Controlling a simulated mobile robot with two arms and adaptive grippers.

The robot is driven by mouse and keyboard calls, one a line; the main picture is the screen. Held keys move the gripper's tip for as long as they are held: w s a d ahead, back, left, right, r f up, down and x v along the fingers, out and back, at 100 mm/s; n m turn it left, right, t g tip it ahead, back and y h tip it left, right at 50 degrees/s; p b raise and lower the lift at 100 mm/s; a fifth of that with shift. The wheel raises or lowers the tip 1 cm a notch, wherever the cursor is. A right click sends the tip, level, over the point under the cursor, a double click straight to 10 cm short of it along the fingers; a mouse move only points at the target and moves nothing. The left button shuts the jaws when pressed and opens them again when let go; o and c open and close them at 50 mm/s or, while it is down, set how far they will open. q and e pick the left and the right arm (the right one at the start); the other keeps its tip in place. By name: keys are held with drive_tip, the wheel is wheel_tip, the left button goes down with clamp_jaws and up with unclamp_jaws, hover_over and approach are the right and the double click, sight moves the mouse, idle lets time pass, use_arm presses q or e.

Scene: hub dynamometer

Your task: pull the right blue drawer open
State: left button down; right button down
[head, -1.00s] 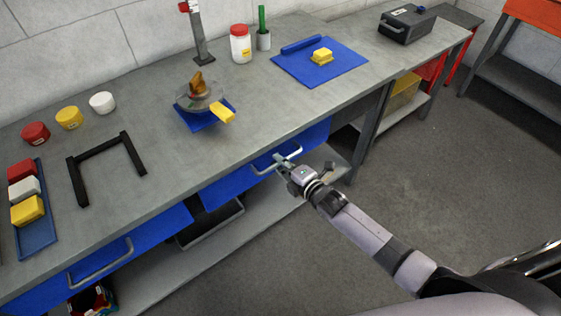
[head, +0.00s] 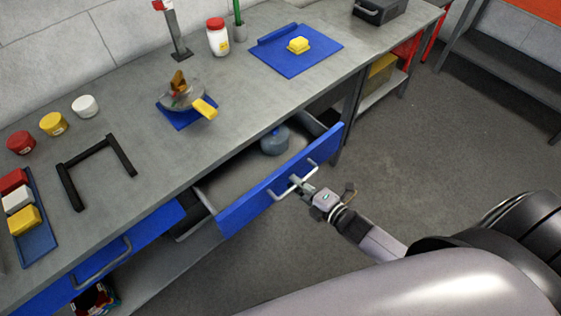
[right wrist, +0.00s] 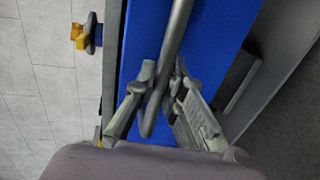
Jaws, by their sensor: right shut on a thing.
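The right blue drawer (head: 250,200) stands pulled out from under the workbench in the head view, its inside showing. A grey-blue rounded object (head: 275,141) sits inside it toward the right end. My right gripper (head: 303,187) is at the grey bar handle (head: 284,192) on the drawer front. In the right wrist view my right gripper (right wrist: 160,92) has its fingers on either side of the handle (right wrist: 174,45), shut on it, with the blue front (right wrist: 215,30) behind. My left gripper is not in view.
The left blue drawer (head: 125,245) is closed. On the bench (head: 140,135) are a black frame (head: 68,188), jars, a blue tray (head: 40,245) with blocks, and a blue mat (head: 285,62) with a yellow block. The floor (head: 420,140) right of the drawer is clear.

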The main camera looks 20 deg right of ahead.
drive_tip(key=f+p+v, duration=0.1)
drive_tip(key=f+v, duration=0.1)
drive_tip(key=v, duration=0.9)
drive_tip(key=shift+s+d+f+p, duration=0.15)
drive_tip(key=shift+s+d+p, duration=0.15)
drive_tip(key=shift+s, duration=0.3)
drive_tip(key=shift+a, duration=0.1)
drive_tip(key=c, duration=1.7)
unclamp_jaws()
drive_tip(key=shift+o, duration=0.2)
drive_tip(key=v, duration=1.2)
